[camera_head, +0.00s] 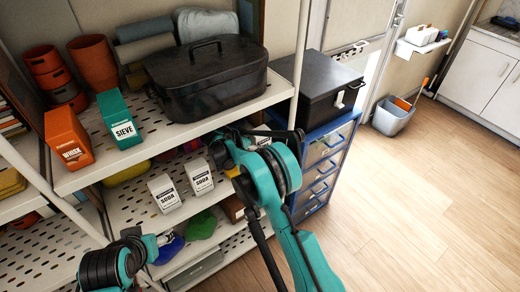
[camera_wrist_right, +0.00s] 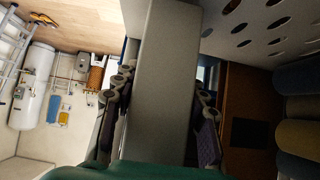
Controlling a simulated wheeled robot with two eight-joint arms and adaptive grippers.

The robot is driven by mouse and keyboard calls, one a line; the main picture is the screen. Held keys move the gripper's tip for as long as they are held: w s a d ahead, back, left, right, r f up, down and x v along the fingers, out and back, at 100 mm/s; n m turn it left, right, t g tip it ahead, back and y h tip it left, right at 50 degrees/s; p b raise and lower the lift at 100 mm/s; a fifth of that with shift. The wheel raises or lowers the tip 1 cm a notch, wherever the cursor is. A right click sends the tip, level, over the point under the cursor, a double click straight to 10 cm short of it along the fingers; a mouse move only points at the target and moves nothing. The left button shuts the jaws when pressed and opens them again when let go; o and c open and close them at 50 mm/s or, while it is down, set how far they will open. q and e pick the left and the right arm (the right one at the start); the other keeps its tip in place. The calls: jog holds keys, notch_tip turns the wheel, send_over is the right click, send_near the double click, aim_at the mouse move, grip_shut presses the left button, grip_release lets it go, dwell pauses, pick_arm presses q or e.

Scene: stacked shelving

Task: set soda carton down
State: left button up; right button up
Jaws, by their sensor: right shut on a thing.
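Two white soda cartons stand upright on the middle shelf, a left one (camera_head: 165,193) and a right one (camera_head: 199,178). My right arm reaches across the front of the shelving, and its gripper is mostly hidden behind its own links in the head view. In the right wrist view, my right gripper (camera_wrist_right: 160,105) is shut on a pale grey carton (camera_wrist_right: 165,70), with one finger on each side. No label shows on that face. A pale box face (camera_head: 260,133) shows beside the right wrist; I cannot tell if it is the held carton.
The top shelf (camera_head: 150,123) holds a black roasting pan (camera_head: 207,80), an orange whisk box (camera_head: 69,138), a green sieve box (camera_head: 119,119) and terracotta pots (camera_head: 93,62). A black box (camera_head: 316,88) sits on a blue drawer unit (camera_head: 325,150).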

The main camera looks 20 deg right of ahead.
jog(key=shift+f, duration=0.75)
jog(key=shift+r, duration=0.1)
jog(key=o, duration=1.4)
jog(key=shift+f, duration=0.2)
jog(key=shift+o, duration=0.2)
jog(key=shift+r, duration=0.1)
